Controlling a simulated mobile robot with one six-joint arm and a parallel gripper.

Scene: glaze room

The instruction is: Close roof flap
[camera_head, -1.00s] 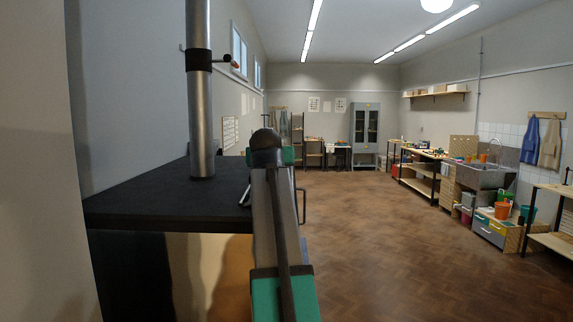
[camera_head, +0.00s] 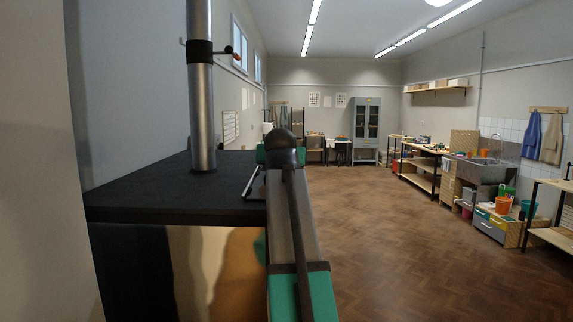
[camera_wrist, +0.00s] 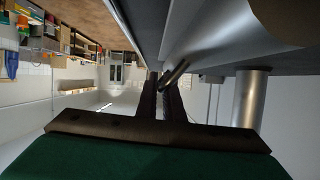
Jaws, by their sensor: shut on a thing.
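A black flat roof (camera_head: 140,195) tops a shiny metal-sided unit at the left of the head view. I cannot make out a separate roof flap. In the wrist view, my gripper (camera_wrist: 165,82) is shut on a short round metal bar (camera_wrist: 177,73), which slants between its fingertips. I cannot tell what the bar belongs to.
A pale wall edge (camera_head: 35,160) stands close at the left. The wooden floor (camera_head: 400,235) to the right is open. A sink (camera_head: 482,170), workbenches and several coloured buckets line the right wall. A grey cabinet (camera_head: 366,125) stands at the back.

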